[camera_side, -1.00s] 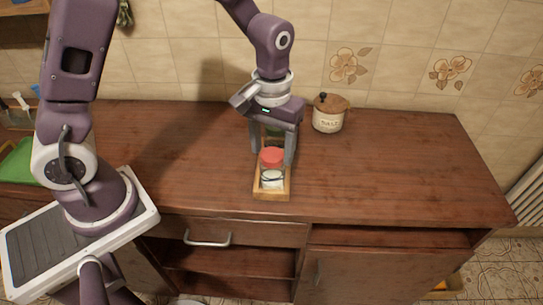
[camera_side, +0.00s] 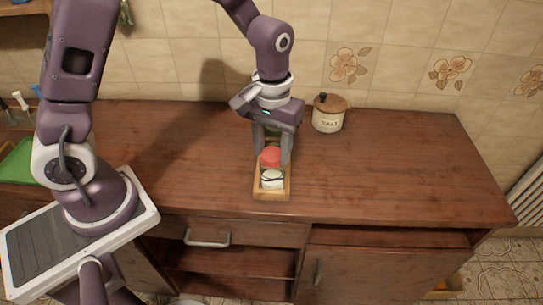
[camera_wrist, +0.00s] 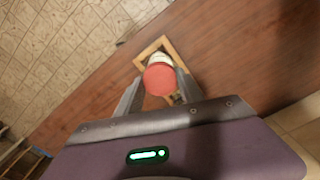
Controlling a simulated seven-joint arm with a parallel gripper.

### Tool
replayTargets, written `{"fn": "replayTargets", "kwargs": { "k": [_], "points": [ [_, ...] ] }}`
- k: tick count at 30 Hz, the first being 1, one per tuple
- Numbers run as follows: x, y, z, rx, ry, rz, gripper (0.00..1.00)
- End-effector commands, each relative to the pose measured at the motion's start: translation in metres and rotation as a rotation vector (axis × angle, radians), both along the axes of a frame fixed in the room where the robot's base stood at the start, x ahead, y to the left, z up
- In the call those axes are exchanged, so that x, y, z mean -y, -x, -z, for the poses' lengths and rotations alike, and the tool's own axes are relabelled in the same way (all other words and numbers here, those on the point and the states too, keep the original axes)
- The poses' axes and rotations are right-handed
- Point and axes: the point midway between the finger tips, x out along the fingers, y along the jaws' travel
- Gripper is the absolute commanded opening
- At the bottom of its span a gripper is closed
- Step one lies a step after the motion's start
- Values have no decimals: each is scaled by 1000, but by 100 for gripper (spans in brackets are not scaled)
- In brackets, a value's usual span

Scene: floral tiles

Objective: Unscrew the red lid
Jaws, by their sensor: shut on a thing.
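The red lid (camera_side: 271,157) sits above a white-labelled jar (camera_side: 272,179) in the side view. The jar stands in a small wooden tray (camera_side: 271,195) on the counter. My gripper (camera_side: 271,155) points down, with one finger on each side of the lid. In the wrist view the red lid (camera_wrist: 160,79) lies between the two fingers of my gripper (camera_wrist: 159,85), which are shut on it. Part of the jar (camera_wrist: 160,60) shows beyond the lid. Whether the lid is still seated on the jar is hard to tell.
A cream salt pot (camera_side: 328,120) with a brown lid stands to the right, near the tiled wall. Something green (camera_side: 272,131) shows behind my gripper, partly hidden. The brown counter (camera_side: 400,160) is clear to the right. A green item (camera_side: 18,160) lies at the far left.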

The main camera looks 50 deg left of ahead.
Motion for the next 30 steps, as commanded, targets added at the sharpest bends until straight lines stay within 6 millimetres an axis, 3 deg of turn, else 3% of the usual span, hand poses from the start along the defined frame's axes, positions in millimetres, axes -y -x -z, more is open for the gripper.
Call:
{"fn": "replayTargets", "kwargs": {
  "k": [30],
  "points": [
    [0, 0, -12, 1, 0, 0, 0]
  ]
}}
